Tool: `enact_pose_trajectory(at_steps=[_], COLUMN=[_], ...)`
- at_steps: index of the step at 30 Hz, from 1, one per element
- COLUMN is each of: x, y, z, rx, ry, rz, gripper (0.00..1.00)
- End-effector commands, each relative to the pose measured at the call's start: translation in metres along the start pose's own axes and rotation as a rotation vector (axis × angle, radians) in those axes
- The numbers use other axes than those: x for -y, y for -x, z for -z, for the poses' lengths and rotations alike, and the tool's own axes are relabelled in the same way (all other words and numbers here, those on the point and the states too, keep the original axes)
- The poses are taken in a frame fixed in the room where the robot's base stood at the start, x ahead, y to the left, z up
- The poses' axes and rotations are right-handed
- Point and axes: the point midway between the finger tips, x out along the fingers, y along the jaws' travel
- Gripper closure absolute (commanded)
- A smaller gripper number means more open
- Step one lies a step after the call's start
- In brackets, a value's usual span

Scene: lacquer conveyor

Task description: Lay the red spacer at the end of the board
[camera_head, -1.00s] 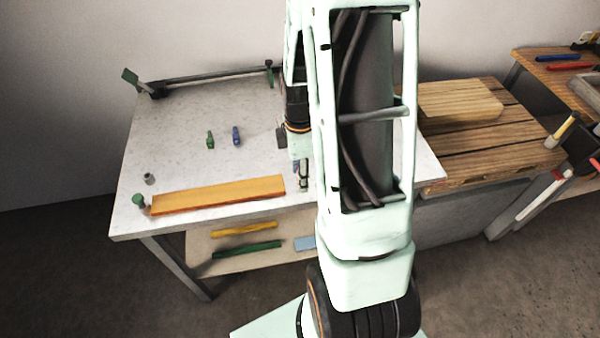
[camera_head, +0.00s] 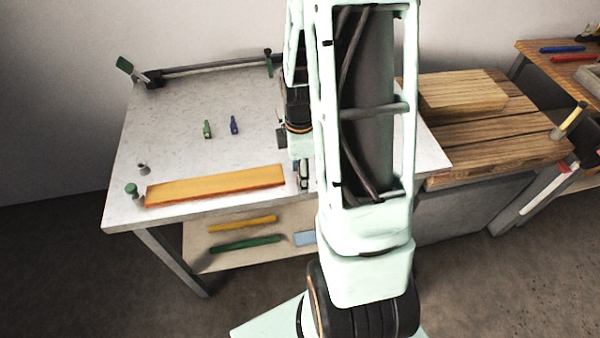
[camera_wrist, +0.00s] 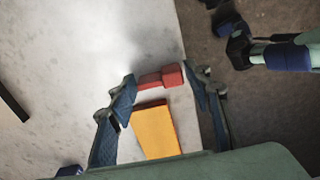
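The orange-yellow board (camera_head: 215,186) lies along the front edge of the white table. Its near part also shows in the wrist view (camera_wrist: 157,132). The red spacer (camera_wrist: 150,81) shows only in the wrist view, just past one end of the board, with a brighter red block-like part (camera_wrist: 172,75) at its right. I cannot tell whether these are one piece or two. My gripper (camera_wrist: 160,78) has its fingers apart, with the red between the tips. Contact is unclear. In the head view my gripper (camera_head: 303,174) is low by the board's right end, and my arm hides the spacer.
A green peg (camera_head: 207,129) and a blue peg (camera_head: 234,125) stand behind the board. A grey cylinder (camera_head: 142,168) and a green knob (camera_head: 131,189) are near its left end. A dark rail (camera_head: 210,70) runs along the back. A wooden bench (camera_head: 490,130) adjoins at right.

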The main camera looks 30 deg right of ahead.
Motion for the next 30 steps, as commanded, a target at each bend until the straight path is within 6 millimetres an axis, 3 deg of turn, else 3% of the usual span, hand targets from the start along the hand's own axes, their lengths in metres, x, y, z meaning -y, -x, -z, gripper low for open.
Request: enact_pose_trajectory(at_steps=[3,14,20,30], x=[0.0,-0.001,-0.001,-0.001], y=[0.0,0.006,0.034,0.099], z=[0.0,0.0,0.0,0.0], rx=[0.0,0.0,0.0,0.0], ry=[0.0,0.0,-0.001,0.0], rz=[0.0,-0.002,-0.006,-0.005], gripper=[0.42,0.42,0.42,0.42])
